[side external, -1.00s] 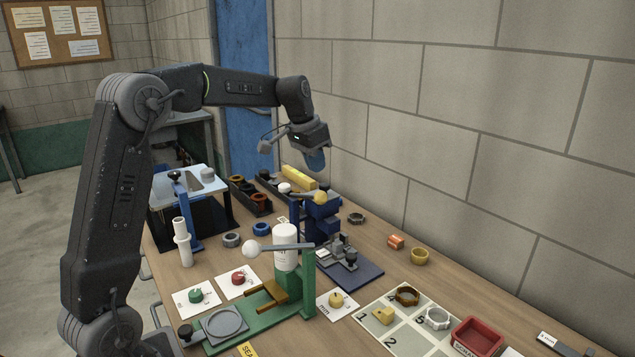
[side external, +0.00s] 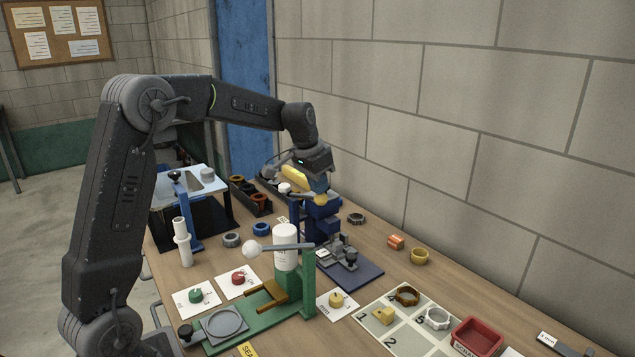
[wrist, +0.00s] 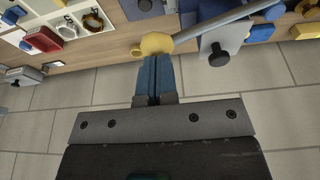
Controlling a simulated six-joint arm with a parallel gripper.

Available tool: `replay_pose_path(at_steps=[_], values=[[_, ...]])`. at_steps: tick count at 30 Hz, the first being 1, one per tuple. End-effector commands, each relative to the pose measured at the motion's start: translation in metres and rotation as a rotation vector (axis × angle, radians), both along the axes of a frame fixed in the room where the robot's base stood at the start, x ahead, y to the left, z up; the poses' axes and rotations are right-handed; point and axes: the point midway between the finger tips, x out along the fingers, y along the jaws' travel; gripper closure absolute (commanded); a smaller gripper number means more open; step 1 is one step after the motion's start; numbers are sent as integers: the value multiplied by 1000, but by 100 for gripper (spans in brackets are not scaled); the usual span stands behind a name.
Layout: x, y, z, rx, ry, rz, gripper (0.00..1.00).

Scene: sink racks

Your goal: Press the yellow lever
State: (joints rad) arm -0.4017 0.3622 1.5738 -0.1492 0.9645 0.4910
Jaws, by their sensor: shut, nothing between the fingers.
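The yellow lever shows as a yellow knob (side external: 320,199) at the end of a grey bar, on a blue stand (side external: 321,222) near the back of the table. In the wrist view the yellow knob (wrist: 155,43) sits at the fingertips, and its grey bar (wrist: 215,27) runs up to the right. My gripper (side external: 320,189) points down with its blue fingers just above the knob. The wrist view shows my gripper (wrist: 155,58) with its two fingers together and nothing between them. I cannot tell whether the tips touch the knob.
A green press (side external: 307,283) with a white-knobbed lever stands in front. A yellow block (side external: 294,173) lies behind my gripper. A red tray (side external: 478,336) and several nuts lie at the front right. The wall (side external: 450,130) borders the table's right side.

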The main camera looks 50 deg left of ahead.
Motion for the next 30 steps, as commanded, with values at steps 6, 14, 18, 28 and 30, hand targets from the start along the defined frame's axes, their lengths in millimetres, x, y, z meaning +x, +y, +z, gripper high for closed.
replay_pose_path(at_steps=[6, 14, 18, 28, 30], values=[[0, -11, -16, 121, 2, -6, 100], [-1, -21, -45, 226, 5, -2, 100], [-1, -24, -60, 226, 5, -1, 100], [-1, -26, -82, 224, 4, -1, 100], [-1, -26, -85, 224, 4, -1, 100]])
